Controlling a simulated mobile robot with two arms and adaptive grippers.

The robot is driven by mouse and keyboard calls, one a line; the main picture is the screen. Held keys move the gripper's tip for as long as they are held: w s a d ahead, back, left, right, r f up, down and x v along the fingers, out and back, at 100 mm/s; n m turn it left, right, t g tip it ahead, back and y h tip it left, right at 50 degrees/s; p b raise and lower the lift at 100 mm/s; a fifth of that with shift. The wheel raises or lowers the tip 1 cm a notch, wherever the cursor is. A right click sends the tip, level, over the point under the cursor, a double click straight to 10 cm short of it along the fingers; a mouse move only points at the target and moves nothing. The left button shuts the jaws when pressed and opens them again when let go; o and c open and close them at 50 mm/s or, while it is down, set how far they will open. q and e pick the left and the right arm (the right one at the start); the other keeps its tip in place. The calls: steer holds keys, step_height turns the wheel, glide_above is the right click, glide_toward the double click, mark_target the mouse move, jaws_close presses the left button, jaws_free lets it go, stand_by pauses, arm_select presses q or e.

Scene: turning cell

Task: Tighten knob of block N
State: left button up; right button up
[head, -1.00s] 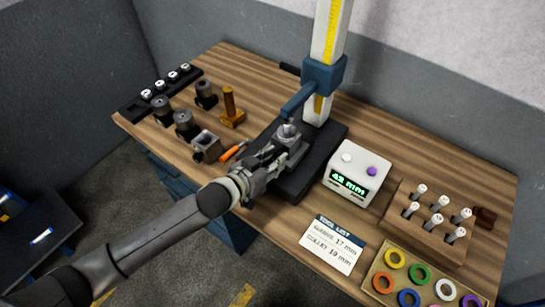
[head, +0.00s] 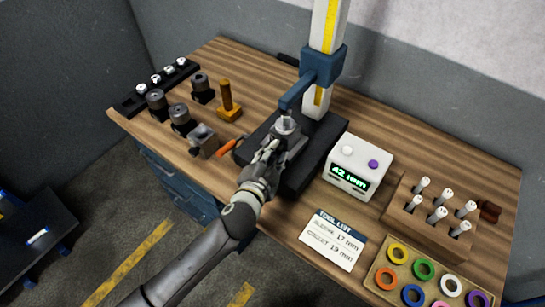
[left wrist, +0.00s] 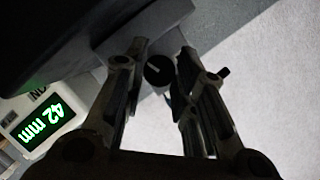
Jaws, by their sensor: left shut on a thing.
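A grey tool block (head: 292,136) sits on the dark base (head: 322,160) of the height gauge, under its blue arm. My left gripper (head: 270,152) is at the near left side of this block. In the left wrist view a round black knob (left wrist: 158,70) with a white mark line shows between the two fingers of my left gripper (left wrist: 160,76), which is shut on it. The head view hides the knob behind the gripper. I cannot read a letter on the block. My right gripper is not in view.
The white readout box (head: 358,172) shows 42 mm, right of the base. A tool list card (head: 332,240) lies in front. Another grey block (head: 204,141), an orange-handled tool (head: 227,147) and dark holders (head: 157,102) stand left. A wooden rack (head: 435,229) and ring tray (head: 375,277) stand right.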

arm_select(q)
steer(key=shift+f+m+t+b, duration=0.1)
steer(key=shift+m+t+b, duration=0.2)
steer(key=shift+m+b, duration=0.25)
steer(key=o, duration=1)
steer(key=shift+o, duration=0.2)
